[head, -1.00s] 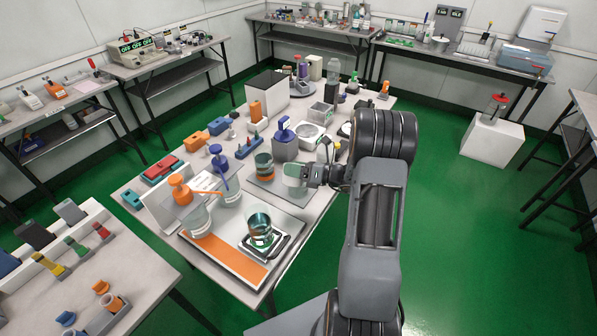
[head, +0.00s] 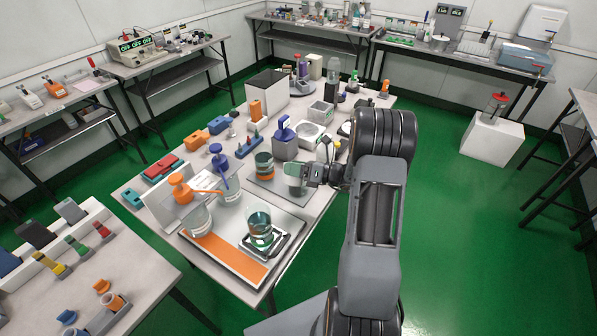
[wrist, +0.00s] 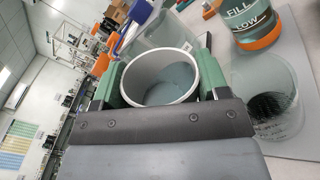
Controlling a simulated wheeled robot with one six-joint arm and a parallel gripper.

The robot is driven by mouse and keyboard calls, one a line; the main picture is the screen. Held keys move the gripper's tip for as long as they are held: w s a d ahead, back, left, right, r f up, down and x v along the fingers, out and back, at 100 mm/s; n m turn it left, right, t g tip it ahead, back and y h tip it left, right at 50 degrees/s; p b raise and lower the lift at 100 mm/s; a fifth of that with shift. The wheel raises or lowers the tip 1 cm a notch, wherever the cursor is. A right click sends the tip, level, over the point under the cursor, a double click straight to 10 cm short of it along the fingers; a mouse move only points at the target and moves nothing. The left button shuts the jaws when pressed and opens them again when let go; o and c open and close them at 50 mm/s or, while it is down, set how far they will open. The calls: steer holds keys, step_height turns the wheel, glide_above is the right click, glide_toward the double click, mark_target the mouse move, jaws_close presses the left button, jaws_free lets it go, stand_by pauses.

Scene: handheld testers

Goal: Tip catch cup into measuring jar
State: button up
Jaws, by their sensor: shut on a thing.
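My gripper (head: 309,173) is shut on a small cup (head: 294,181), with one finger on each side of it. In the wrist view the cup (wrist: 160,77) has a pale round rim and a blue-grey surface inside; I cannot tell how deep that is. The cup looks roughly upright. A jar with an orange base (head: 264,174) stands on the grey tray left of the cup. The wrist view shows this jar (wrist: 255,20) with FILL and LOW marks. A clear glass vessel (wrist: 268,95) with dark streaks inside stands beside it.
A glass beaker (head: 259,228) sits on a black-edged pad at the front of the bench. Two pump-topped bottles, one orange (head: 180,187) and one blue (head: 219,163), stand left. A grey block with a blue top (head: 285,148) is behind the cup.

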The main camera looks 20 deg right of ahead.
steer(key=shift+w+d+f+m+p, duration=0.1)
steer(key=shift+f+m+p, duration=0.25)
steer(key=shift+m+p, duration=1)
stand_by(2.5)
steer(key=shift+w+d+f+m+p, duration=0.1)
steer(key=shift+m+p, duration=0.45)
steer(key=shift+p, duration=0.2)
steer(key=shift+w+d+f+m+p, duration=0.1)
steer(key=shift+m+p, duration=0.4)
steer(key=shift+p, duration=0.2)
stand_by(2.7)
